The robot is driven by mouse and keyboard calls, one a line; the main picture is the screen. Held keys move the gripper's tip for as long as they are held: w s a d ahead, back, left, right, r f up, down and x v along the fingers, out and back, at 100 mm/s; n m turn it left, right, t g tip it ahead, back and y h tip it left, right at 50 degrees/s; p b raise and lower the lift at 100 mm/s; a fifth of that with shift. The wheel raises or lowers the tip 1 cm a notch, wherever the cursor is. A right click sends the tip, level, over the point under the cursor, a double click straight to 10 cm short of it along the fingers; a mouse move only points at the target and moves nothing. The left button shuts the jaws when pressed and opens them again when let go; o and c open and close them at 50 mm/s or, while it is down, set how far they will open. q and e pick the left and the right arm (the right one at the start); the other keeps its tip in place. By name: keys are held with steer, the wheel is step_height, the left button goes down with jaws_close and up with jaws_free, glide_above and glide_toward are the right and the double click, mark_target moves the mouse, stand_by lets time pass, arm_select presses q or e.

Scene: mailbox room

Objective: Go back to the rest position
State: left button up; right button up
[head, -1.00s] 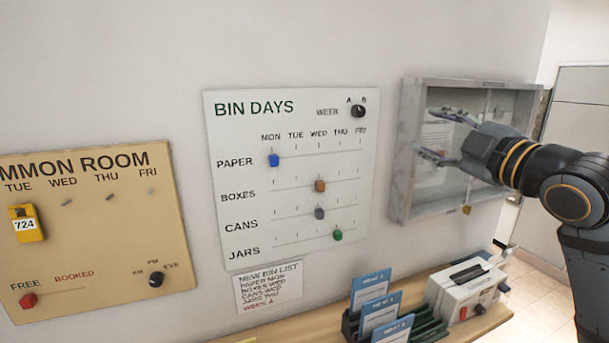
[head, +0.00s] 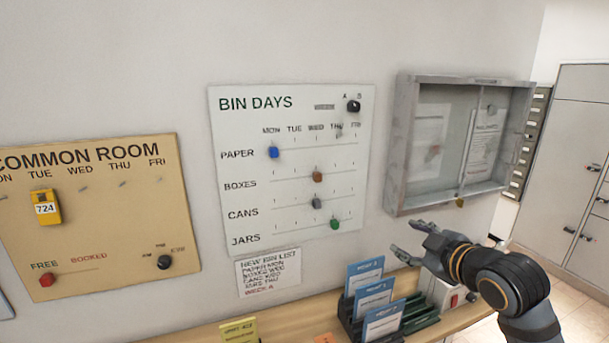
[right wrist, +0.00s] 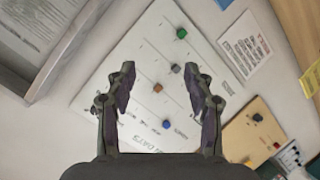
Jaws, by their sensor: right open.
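My right gripper (head: 410,252) is in front of the wall, below the grey glass-fronted notice case and to the right of the bin days board (head: 243,165). It is open and empty, touching nothing that I can see. In the right wrist view its two fingers (right wrist: 160,95) stand wide apart, with the bin days board behind them. The board carries a blue slider (head: 274,152), a brown slider (head: 317,177), a grey slider (head: 317,203), a green slider (head: 335,223) and a black week knob (head: 353,106). My left gripper is not in view.
The grey notice case (head: 399,150) hangs at the right. Below my gripper, a wooden shelf (head: 290,315) holds a rack of blue cards (head: 372,293) and a white box (head: 440,294), partly hidden by my arm. The common room board (head: 120,220) hangs left. Metal cabinets (head: 575,130) stand far right.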

steer(key=s+f+m+g+h, duration=0.1)
steer(key=s+f+m+g, duration=0.3)
steer(key=f, duration=1)
steer(key=s+d+f+m+g+h, duration=0.1)
steer(key=s+f+m+g+h, duration=0.35)
steer(key=s+f, duration=1.55)
steer(key=s+d+f+m+g+y+b, duration=0.1)
steer(key=s+d+f+g, duration=0.1)
steer(key=f, duration=1.2)
steer(key=s+d+f+m+g+y, duration=0.1)
steer(key=s+f+m, duration=0.15)
steer(key=f, duration=1.15)
steer(key=s+d+f+g, duration=0.1)
steer(key=s+f, duration=1.5)
steer(key=s, duration=0.2)
steer(key=shift+s+d+f+n+b, duration=0.2)
steer(key=shift+s+n+b, duration=0.05)
steer(key=shift+n+b, duration=0.15)
steer(key=shift+h, duration=0.25)
